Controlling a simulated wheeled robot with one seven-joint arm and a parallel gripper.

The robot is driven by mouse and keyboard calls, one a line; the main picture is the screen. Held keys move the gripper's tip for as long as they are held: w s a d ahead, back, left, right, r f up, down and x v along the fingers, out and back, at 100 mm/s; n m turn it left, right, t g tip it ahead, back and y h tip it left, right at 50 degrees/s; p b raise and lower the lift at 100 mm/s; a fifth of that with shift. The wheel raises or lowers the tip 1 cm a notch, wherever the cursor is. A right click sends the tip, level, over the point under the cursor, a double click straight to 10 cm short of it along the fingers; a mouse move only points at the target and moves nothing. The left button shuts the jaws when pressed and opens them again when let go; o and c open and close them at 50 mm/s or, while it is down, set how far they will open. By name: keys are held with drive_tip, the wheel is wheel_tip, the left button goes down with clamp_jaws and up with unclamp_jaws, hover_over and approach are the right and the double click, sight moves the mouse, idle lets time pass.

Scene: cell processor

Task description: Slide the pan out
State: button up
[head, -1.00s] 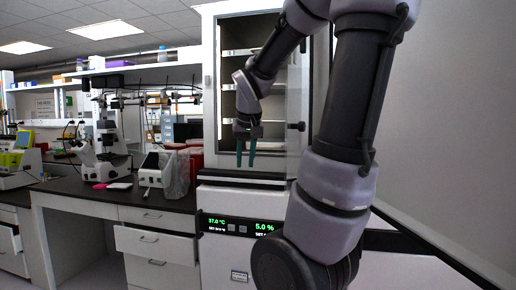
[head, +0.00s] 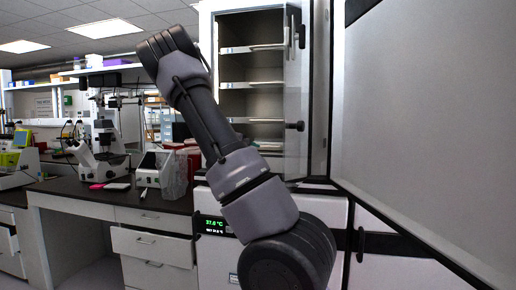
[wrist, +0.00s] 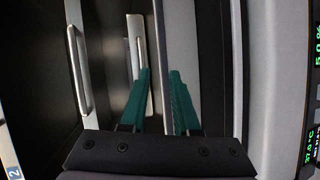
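The open incubator chamber (head: 236,68) holds several metal shelves or trays with pale front handles. The lowest handle (head: 268,146) shows just above my arm; I cannot tell for certain whether it is the pan's. In the wrist view, turned on its side, one silver handle (wrist: 78,70) is at left and another (wrist: 138,45) lies at the middle. My gripper (wrist: 160,73) is open, its two green fingers apart. The left fingertip overlaps the middle handle in the picture; contact cannot be told. My gripper is hidden behind my arm in the head view.
The incubator's large outer door (head: 430,100) stands open at right. A dark latch knob (head: 296,126) is at the chamber's right side. A bench (head: 95,193) with a microscope (head: 105,150) and a small white device (head: 152,168) is at left. A green display (head: 213,224) is below the chamber.

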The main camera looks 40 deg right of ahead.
sight(264, 147)
drive_tip(key=shift+n+t+h, duration=0.6)
drive_tip(key=shift+n, duration=0.3)
drive_tip(key=w+d, duration=0.2)
drive_tip(key=d, duration=0.1)
drive_tip(key=w+d, duration=0.2)
drive_tip(key=d, duration=0.1)
drive_tip(key=w+d, duration=0.3)
drive_tip(key=shift+d+f, duration=0.15)
drive_tip(key=shift+d, duration=0.15)
clamp_jaws()
idle(0.4)
